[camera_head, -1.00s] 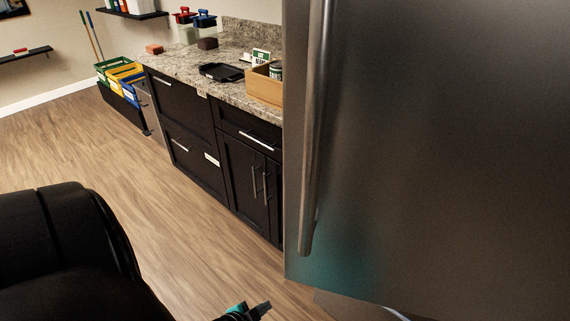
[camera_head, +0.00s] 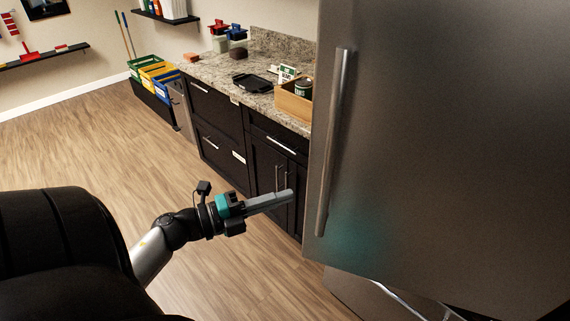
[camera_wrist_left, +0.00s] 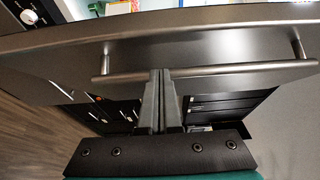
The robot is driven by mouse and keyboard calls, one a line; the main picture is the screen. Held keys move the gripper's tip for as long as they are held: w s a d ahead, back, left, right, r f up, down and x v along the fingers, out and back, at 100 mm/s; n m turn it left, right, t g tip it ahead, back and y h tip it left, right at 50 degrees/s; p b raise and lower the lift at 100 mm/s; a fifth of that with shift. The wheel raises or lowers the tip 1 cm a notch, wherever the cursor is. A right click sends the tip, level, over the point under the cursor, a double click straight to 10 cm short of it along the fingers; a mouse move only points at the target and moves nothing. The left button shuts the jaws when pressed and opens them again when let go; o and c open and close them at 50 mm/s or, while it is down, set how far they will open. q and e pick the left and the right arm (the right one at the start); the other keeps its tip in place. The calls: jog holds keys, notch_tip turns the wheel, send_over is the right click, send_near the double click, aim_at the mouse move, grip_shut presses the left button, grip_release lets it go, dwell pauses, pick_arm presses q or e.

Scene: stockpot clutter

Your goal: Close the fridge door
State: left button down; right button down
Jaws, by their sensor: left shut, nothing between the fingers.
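The fridge door (camera_head: 450,140) is a large brushed-steel panel on the right of the head view, with a long upright bar handle (camera_head: 335,140) near its left edge. The door stands open: in the left wrist view, lit fridge contents (camera_wrist_left: 120,7) show beyond its edge. My left gripper (camera_head: 291,193) is shut and empty, left of the handle's lower part and pointing towards the door. In the left wrist view its fingertips (camera_wrist_left: 160,72) overlap the handle bar (camera_wrist_left: 230,70); I cannot tell whether they touch it. My right gripper is not in view.
Dark cabinets (camera_head: 222,125) with a granite counter (camera_head: 220,72) stand left of the door, carrying a wooden box (camera_head: 293,103) and a black tray (camera_head: 252,83). A lower steel drawer (camera_head: 350,293) shows below the door. The wooden floor (camera_head: 90,145) is clear at left.

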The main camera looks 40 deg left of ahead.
pick_arm(q)
jog(key=x, duration=0.7)
jog(key=shift+p, duration=0.4)
jog(key=shift+w+d, duration=0.35)
jog(key=shift+w, duration=0.25)
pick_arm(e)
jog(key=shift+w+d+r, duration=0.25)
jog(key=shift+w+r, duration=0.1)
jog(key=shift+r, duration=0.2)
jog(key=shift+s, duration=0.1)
